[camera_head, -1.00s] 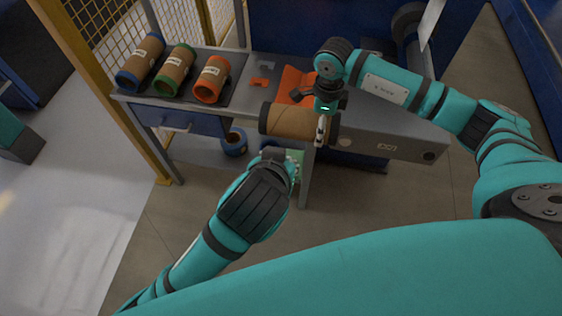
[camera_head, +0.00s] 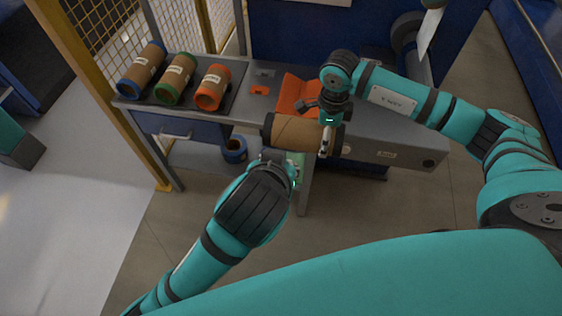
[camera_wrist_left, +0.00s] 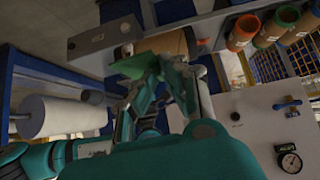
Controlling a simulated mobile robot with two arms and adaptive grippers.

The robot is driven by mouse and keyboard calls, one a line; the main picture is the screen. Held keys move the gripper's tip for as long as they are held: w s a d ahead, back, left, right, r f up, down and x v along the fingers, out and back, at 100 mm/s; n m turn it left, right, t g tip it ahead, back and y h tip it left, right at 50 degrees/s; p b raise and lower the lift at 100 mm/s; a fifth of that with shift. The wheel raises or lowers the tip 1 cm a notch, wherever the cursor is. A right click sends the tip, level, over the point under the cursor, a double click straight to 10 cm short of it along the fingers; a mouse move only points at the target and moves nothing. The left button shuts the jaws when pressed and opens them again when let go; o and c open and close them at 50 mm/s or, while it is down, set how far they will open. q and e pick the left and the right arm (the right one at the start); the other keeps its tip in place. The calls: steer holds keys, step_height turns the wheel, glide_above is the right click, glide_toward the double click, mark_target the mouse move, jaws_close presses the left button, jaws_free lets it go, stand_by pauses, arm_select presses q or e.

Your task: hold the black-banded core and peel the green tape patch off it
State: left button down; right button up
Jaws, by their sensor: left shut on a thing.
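The brown black-banded core (camera_head: 293,134) lies across the front edge of the grey bench in the head view, before an orange cradle. It also shows in the left wrist view (camera_wrist_left: 166,42). My right gripper (camera_head: 326,148) is at the core's right end, fingers pointing down; whether they are closed on it is unclear. My left gripper (camera_head: 280,158) is just below the core's left half. In the left wrist view its fingertips (camera_wrist_left: 150,64) are shut on the green tape patch (camera_wrist_left: 131,67), which stands out in front of the core. Whether any of it still touches the core is hidden.
Rolls with blue (camera_head: 142,68), green (camera_head: 175,79) and orange (camera_head: 213,87) ends lie on the rack at left. The orange cradle (camera_head: 298,92) is behind the core. A blue-rimmed roll (camera_head: 234,149) is below the bench. A yellow post (camera_head: 95,95) stands at left.

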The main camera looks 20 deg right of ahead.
arm_select(q)
steer(key=shift+r+p, duration=0.6)
steer(key=shift+r, duration=0.2)
arm_select(e)
steer(key=s+d+r, duration=0.2)
steer(key=s+d, duration=0.1)
steer(key=s, duration=0.7)
steer(key=shift+s+d+r, duration=0.35)
steer(key=shift+d, duration=0.05)
